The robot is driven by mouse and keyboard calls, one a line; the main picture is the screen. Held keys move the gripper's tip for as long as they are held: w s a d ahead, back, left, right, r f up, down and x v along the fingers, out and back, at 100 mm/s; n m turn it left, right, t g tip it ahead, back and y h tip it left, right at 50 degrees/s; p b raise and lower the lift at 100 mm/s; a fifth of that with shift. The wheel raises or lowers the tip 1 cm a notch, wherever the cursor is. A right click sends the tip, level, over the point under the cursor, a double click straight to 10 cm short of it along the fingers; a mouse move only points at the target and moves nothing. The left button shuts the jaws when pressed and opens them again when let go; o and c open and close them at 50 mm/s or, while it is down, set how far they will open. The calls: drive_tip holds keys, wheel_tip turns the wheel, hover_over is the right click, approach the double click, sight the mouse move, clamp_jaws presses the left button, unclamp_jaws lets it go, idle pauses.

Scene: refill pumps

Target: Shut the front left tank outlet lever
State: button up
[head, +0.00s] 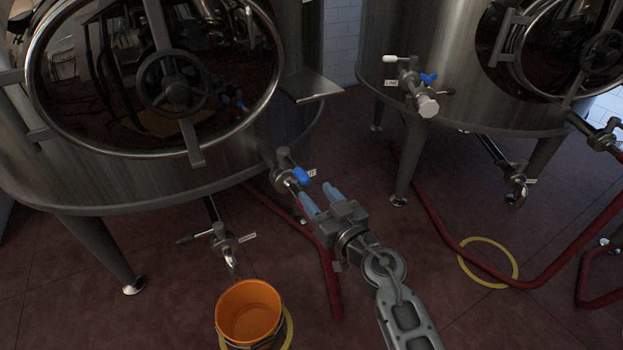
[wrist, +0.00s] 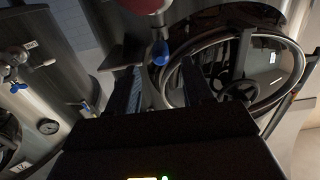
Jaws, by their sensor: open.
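The front left tank (head: 230,150) is a large steel vessel with a round glass door. The blue outlet lever (head: 301,176) points right and slightly down from the valve. My gripper (head: 320,197) is open and empty, with its fingertips close to the lever's near side. In the wrist view, the blue lever (wrist: 160,52) shows in the gap between the two fingers (wrist: 162,84), beyond their tips. I cannot tell whether they touch it.
A lower valve (head: 223,241) with a dark-ended handle hangs above an orange bucket (head: 249,312). Red hoses (head: 440,230) cross the floor. A second tank (head: 430,70) with a blue-levered valve (head: 428,78) stands at the right. A steel shelf (head: 311,86) juts above the outlet.

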sight(305, 181)
drive_tip(key=shift+b+x, duration=1.45)
drive_tip(key=shift+x, duration=1.9)
clamp_jaws()
